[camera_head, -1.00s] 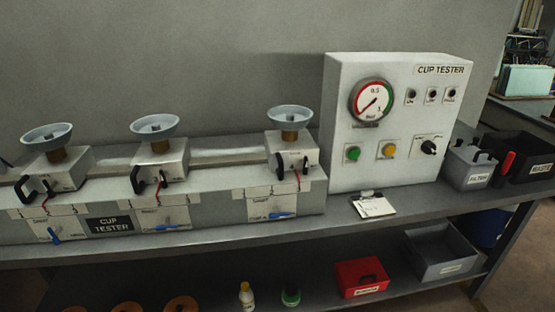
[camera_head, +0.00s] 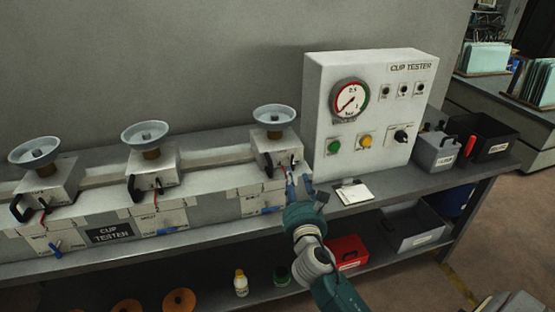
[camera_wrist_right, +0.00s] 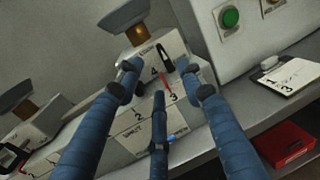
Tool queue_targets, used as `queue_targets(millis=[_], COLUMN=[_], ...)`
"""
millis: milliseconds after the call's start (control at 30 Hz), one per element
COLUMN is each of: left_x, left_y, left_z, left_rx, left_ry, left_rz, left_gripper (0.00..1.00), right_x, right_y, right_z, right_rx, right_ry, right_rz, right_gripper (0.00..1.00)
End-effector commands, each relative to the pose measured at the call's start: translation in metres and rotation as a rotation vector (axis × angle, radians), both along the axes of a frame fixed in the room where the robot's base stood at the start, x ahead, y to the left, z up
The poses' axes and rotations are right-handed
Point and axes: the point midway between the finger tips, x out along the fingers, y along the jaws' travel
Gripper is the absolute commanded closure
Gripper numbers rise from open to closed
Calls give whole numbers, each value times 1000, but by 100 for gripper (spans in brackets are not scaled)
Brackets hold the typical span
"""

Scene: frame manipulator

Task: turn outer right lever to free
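The rightmost test block (camera_head: 276,148) is a grey box with a pale cup (camera_head: 274,115) on top and a black looped handle (camera_head: 268,163) on its front. In the right wrist view a black looped handle (camera_wrist_right: 164,57) and a thin red strip (camera_wrist_right: 166,84) show on this block. Below, a blue lever (camera_head: 271,209) lies near level; it also shows in the wrist view (camera_wrist_right: 178,136), partly hidden by a finger. My right gripper (camera_head: 302,183) is at the block's lower right. Its blue fingers are spread, with nothing visibly held (camera_wrist_right: 160,88). My left gripper is out of view.
The cup tester panel (camera_head: 365,75) stands right of the block, close to my right gripper. A clipboard (camera_head: 354,193) lies on the bench before it. Two more test blocks (camera_head: 151,165) stand left. Grey and black bins (camera_head: 437,150) are at the right.

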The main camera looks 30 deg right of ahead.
Motion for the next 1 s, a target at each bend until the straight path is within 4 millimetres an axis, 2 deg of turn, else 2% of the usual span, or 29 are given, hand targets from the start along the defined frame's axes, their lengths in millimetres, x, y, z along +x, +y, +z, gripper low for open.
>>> queue_targets(millis=[300,500,700,967,1000], left_x=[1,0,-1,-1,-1], left_y=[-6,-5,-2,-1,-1], left_z=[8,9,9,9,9], left_rx=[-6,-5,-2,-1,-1], left_ry=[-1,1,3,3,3], left_rz=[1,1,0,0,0], left_gripper=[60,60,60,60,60], right_x=[53,80,91,92,92], right_y=[-24,-37,-42,-42,-42], right_z=[0,-1,-1,-2,-2], right_rx=[4,4,6,6,6], right_ry=[0,0,1,1,1], right_rz=[-1,0,1,2,2], right_gripper=[62,62,62,62,70])
